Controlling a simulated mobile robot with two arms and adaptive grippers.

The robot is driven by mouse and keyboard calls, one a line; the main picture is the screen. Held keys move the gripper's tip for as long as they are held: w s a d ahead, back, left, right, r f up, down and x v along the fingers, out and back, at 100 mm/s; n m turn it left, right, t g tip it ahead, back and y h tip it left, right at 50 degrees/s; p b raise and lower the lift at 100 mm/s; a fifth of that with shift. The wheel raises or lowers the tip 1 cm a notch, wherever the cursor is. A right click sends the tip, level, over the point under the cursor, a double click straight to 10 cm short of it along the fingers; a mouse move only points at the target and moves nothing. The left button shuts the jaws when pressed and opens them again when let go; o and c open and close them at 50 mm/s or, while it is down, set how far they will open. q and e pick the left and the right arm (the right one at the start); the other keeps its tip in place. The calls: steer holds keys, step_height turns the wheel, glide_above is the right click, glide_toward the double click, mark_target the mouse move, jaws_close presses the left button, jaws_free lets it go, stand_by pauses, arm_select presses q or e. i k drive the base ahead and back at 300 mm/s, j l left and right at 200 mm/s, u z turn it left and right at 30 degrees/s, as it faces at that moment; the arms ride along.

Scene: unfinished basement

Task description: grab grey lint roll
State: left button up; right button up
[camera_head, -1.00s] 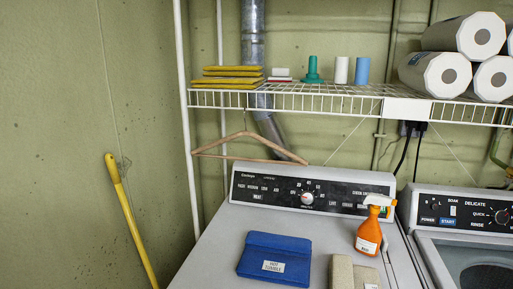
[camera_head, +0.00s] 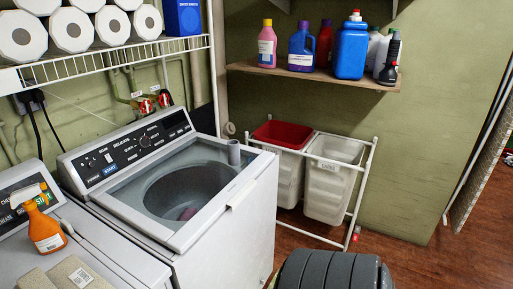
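Something pinkish (camera_head: 187,213) lies inside the drum. Neither of my grippers is in view.
An orange spray bottle (camera_head: 44,228) and a beige block (camera_head: 72,277) are on the machine at left. A laundry cart with red-lined and white bins (camera_head: 333,181) stands right of the washer. A dark ridged object (camera_head: 325,270) is in front. Wooden floor (camera_head: 447,258) shows at right.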

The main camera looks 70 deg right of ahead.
mark_target(234, 153)
steer(key=z, duration=1.9)
steer(key=i+z, duration=0.1)
